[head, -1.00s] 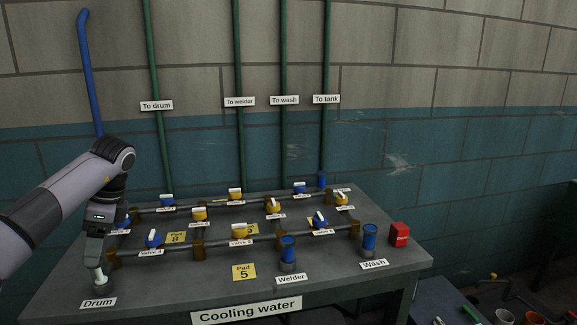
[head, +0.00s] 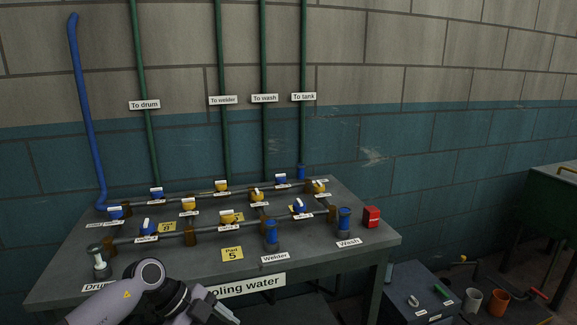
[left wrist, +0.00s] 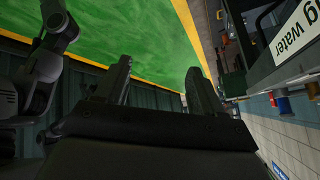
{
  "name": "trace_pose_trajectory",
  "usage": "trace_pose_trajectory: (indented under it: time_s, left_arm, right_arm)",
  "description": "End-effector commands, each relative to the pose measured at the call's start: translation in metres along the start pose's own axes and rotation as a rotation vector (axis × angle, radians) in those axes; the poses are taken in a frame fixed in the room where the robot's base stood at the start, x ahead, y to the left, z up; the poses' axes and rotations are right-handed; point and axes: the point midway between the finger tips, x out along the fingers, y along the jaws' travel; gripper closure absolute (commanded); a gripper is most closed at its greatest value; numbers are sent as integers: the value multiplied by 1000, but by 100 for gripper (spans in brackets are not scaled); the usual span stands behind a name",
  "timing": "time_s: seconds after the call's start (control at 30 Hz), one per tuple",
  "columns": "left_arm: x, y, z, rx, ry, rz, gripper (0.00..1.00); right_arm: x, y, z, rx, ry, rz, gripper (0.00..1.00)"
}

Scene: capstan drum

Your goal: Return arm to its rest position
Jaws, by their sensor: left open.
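The Drum fitting (head: 99,263), a grey stub with a pale top, stands clear of the gripper at the table's front left. My right gripper is not in view.
Pipes with blue and yellow valves cover the table. Blue-topped fittings stand at Welder (head: 271,232) and Wash (head: 344,219), beside a red box (head: 371,217). A low grey cabinet (head: 420,290) stands to the right. The left wrist view shows green floor with yellow lines (left wrist: 130,30).

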Motion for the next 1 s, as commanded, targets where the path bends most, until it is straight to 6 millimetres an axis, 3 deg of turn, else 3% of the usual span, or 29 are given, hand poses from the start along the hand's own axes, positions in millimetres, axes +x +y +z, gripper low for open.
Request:
trace_pose_trajectory:
  time_s: [0.03, 0.17, 0.3, 0.4, 0.53, 0.67, 0.87, 1.0]
  left_arm:
    - [19, 7, -22, 31, 114, -48, 32]
    - [43, 12, -72, 75, 373, -240, 32]
    - [45, 15, -107, 32, 573, -492, 32]
    - [38, 18, -115, -51, 655, -679, 32]
    - [25, 27, -104, -218, 681, -907, 32]
    - [18, 48, -75, -433, 619, -1090, 32]
    - [22, 112, -16, -807, 398, -1218, 32]
    - [35, 175, 14, -1045, 216, -1184, 32]
  right_arm:
    - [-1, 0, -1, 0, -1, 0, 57]
    - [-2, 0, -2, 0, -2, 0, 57]
    - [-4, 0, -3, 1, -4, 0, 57]
    - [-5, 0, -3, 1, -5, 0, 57]
    - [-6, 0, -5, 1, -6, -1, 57]
    - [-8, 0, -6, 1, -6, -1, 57]
    - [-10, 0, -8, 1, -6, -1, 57]
    - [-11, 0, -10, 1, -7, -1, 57]
